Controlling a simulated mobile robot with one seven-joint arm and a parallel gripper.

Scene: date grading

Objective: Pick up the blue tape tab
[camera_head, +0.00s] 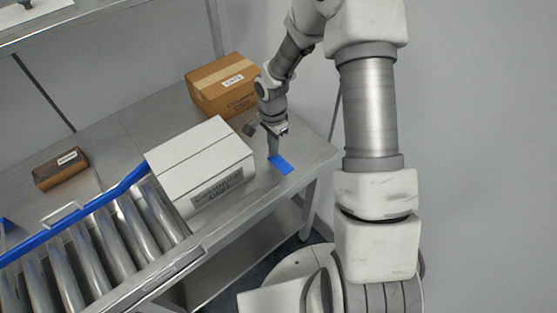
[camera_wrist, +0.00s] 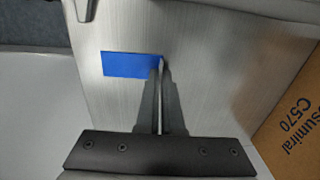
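The blue tape tab (camera_head: 282,165) is a flat bright blue rectangle at the right end of the steel table, right of the white box. In the wrist view the tab (camera_wrist: 128,64) runs left from my fingertips. My gripper (camera_head: 273,153) points down at the tab's far end. In the wrist view the fingers of my gripper (camera_wrist: 161,66) are nearly together, with the tab's right end between their tips. The left finger hides a little of the tab. I cannot tell whether the tab is clear of the table surface.
A white box (camera_head: 200,160) stands close left of the tab. A taped brown carton (camera_head: 222,88) stands behind, and a small brown box (camera_head: 60,169) lies far left. A roller conveyor with a blue rail (camera_head: 75,222) runs along the front left. The table's right edge is near.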

